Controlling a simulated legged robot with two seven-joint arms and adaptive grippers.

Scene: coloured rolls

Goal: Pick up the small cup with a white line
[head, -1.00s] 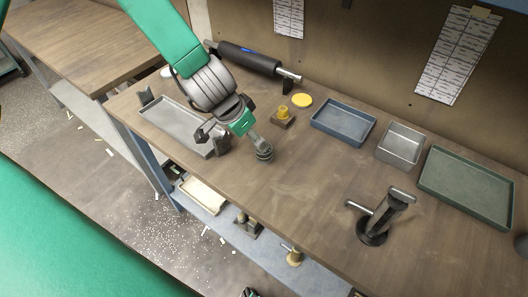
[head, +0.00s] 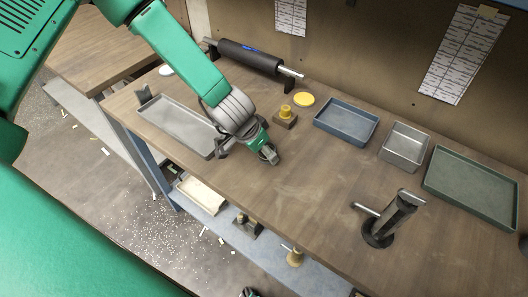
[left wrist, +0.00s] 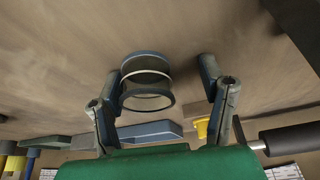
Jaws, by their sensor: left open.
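The small cup (left wrist: 147,82) shows in the left wrist view as a short dark hollow cylinder with a pale line around it. It lies between the two fingers of my left gripper (left wrist: 161,74), closer to the left-hand finger, with a clear gap to the right-hand one. In the head view my left gripper (head: 248,152) is low over the table, near the grey tray. It is open. There the cup is mostly hidden by the gripper, and whether a finger touches it cannot be told.
Near the gripper are a grey tray (head: 157,118), a yellow knob on a brown block (head: 285,117) and a yellow disc (head: 304,99). A black roller (head: 250,58), blue tray (head: 327,130), metal box (head: 384,156), green tray (head: 446,202) and dark stand (head: 377,240) surround clear table.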

